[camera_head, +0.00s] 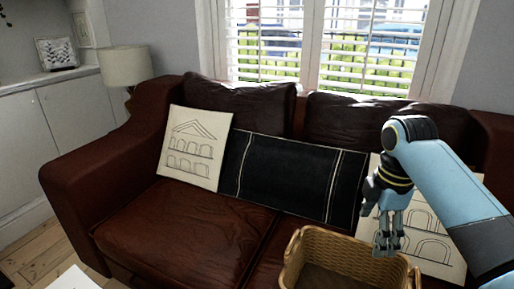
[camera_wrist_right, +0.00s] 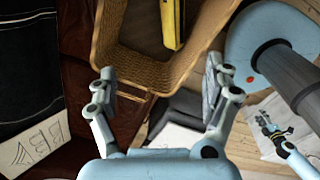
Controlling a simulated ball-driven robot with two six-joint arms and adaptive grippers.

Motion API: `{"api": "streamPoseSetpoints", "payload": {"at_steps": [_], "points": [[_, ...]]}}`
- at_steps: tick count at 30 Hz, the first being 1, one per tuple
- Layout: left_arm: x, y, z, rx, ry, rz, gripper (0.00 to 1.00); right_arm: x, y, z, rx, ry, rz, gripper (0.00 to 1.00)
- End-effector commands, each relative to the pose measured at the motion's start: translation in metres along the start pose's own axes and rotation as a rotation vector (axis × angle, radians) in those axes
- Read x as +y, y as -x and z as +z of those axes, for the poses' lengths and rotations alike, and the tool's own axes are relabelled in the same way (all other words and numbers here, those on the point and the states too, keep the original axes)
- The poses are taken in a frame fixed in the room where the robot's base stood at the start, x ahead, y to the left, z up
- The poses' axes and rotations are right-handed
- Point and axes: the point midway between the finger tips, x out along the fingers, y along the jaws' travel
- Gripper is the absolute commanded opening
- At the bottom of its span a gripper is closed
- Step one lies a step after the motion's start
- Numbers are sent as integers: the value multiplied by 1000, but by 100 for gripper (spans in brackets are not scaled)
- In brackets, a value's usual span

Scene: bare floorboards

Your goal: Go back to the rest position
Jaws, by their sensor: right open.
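My right gripper (camera_head: 388,243) hangs pointing down over the wicker basket (camera_head: 345,243), in front of the sofa. In the right wrist view the gripper (camera_wrist_right: 159,68) has its two fingers wide apart with nothing between them, above the near rim of the basket (camera_wrist_right: 122,72). A yellow and black item (camera_wrist_right: 172,22) lies inside the basket. My left gripper is not in the head view. In the right wrist view a small blue and black arm end at the lower right looks like my left gripper (camera_wrist_right: 268,126); its fingers are too small to read.
A dark brown leather sofa (camera_head: 185,228) fills the middle, with a black cushion (camera_head: 285,175) and pale house-print cushions (camera_head: 195,148) on it. A lamp (camera_head: 126,67) stands at the left. A white surface (camera_head: 74,279) shows at the bottom left. Floorboards (camera_head: 45,258) are bare there.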

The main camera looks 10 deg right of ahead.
Motion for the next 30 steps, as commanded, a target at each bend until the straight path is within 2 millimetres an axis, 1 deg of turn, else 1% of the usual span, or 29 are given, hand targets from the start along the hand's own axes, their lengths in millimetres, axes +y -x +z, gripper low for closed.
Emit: {"api": "streamPoseSetpoints", "payload": {"at_steps": [1, 2, 5, 6, 9, 12, 15, 18, 21, 27, 28, 30], "points": [[0, 0, 0, 0, 0, 0, 40, -15, -7, 0, -4, -49, 3, 84], [0, 0, 0, 0, 0, 0, 40, -25, -10, 0, -7, -95, 11, 84], [0, 0, -1, 1, 0, 0, 40, -72, -20, 0, -14, -316, 52, 84], [0, 0, -1, 1, 0, 1, 40, -92, -21, 0, -12, -417, 71, 84], [1, 0, -1, 2, 0, 1, 40, -133, -16, 0, 2, -634, 115, 84], [1, 0, 0, 0, 0, 1, 40, -164, -8, 1, 20, -802, 146, 84], [1, 0, 0, 0, 0, 1, 40, -189, 2, 1, 41, -939, 169, 84], [1, 0, 0, 1, 1, 1, 40, -210, 12, 1, 63, -1059, 188, 84], [1, 0, 0, 1, 1, 1, 40, -228, 23, 1, 84, -1164, 201, 84], [1, 0, 0, 0, 0, 1, 40, -256, 46, 2, 126, -1345, 223, 84], [1, 0, 0, 1, 0, 1, 40, -256, 42, 2, 126, -1358, 222, 84], [1, 0, 0, 1, 0, 1, 40, -252, 24, 4, 119, -1355, 217, 84]]}}
